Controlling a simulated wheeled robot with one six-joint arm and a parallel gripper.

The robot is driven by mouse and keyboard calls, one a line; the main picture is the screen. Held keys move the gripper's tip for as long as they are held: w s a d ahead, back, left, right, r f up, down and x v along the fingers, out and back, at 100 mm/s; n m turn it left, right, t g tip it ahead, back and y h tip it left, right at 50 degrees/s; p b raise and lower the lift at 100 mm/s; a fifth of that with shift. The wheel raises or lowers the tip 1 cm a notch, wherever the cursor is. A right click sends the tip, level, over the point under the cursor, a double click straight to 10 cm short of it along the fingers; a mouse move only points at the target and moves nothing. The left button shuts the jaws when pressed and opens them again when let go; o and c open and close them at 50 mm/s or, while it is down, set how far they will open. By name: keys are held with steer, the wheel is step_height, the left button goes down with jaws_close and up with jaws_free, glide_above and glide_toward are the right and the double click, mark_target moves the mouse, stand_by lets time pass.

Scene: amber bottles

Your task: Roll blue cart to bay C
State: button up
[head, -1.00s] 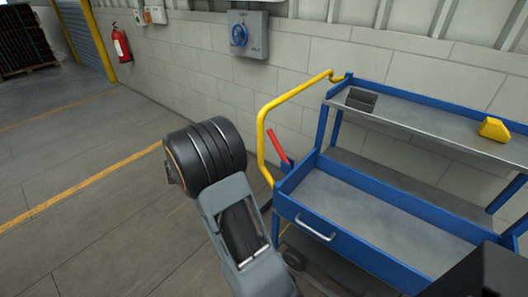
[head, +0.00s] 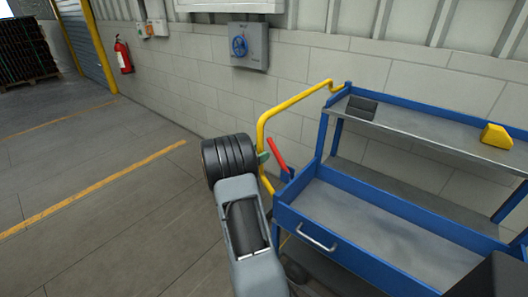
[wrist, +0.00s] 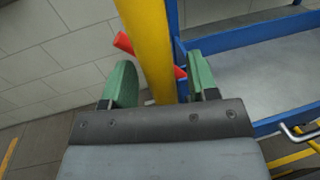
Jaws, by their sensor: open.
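The blue cart (head: 345,215) stands on the right in the head view, with grey shelves and a yellow tube handle (head: 295,97) on its left end. The handle's upright also shows in the wrist view (wrist: 148,35). My gripper (head: 264,157) is at this upright, open. In the wrist view its green fingers (wrist: 160,65) stand either side of the yellow tube, with a gap at the left finger. I cannot tell how deep the tube sits between them. A red lever (head: 277,152) is just beside the handle. No bay marking is readable.
A block wall with a grey switch box (head: 248,46) runs behind the cart. A fire extinguisher (head: 123,55) hangs at the left. A yellow item (head: 496,136) and a dark block (head: 361,107) lie on the top shelf. The floor left of the cart is clear, with a yellow line (head: 90,190).

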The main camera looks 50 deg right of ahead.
steer(key=shift+x, duration=1.15)
steer(key=shift+c, duration=0.5)
jaws_close()
